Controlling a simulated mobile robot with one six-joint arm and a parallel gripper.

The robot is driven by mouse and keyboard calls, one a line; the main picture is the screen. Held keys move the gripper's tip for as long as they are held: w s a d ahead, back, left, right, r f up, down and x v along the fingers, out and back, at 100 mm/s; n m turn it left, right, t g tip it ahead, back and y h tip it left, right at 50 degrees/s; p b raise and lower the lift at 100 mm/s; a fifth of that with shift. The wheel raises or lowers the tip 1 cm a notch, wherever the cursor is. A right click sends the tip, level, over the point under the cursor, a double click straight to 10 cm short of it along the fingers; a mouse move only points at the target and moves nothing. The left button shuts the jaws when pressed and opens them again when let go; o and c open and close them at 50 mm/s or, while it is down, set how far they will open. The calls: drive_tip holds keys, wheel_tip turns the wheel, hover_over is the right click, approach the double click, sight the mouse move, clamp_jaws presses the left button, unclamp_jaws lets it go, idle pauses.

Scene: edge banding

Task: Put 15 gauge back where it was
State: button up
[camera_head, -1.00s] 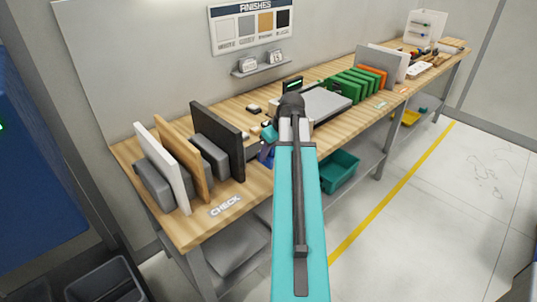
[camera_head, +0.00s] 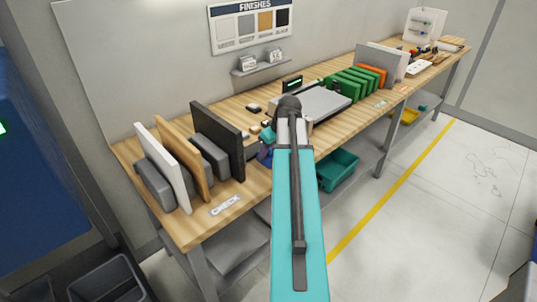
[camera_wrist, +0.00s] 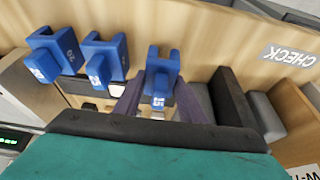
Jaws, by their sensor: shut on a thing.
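Three blue notched gauge blocks show in the wrist view. One blue gauge (camera_wrist: 162,67), its white label appearing to read 15, stands between the dark purple fingers of my gripper (camera_wrist: 159,92), which is shut on it. A second blue gauge (camera_wrist: 106,58) and a third blue gauge (camera_wrist: 54,52) sit side by side to the left, apart from the held one. Their labels are too small to read surely. The gauge's underside is hidden, so I cannot tell whether it touches the surface below. In the head view my arm hides most of the gripper and gauges.
White, wooden and black panels (camera_head: 218,137) stand upright with grey blocks at the bench's left end, close to my gripper. A CHECK label (camera_head: 225,205) lies at the front edge. A grey plate (camera_head: 318,101) and green pieces (camera_head: 352,87) are to the right. A teal bin (camera_head: 338,170) is below.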

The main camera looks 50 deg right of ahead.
drive_tip(key=shift+f, duration=0.9)
drive_tip(key=shift+f, duration=0.15)
drive_tip(key=o, duration=1.2)
drive_tip(key=shift+o, duration=0.2)
drive_tip(key=shift+r+p, duration=0.25)
drive_tip(key=shift+p, duration=0.05)
drive_tip(key=b+v, duration=0.2)
drive_tip(key=v, duration=1)
drive_tip(key=shift+b, duration=0.35)
drive_tip(key=shift+f, duration=0.1)
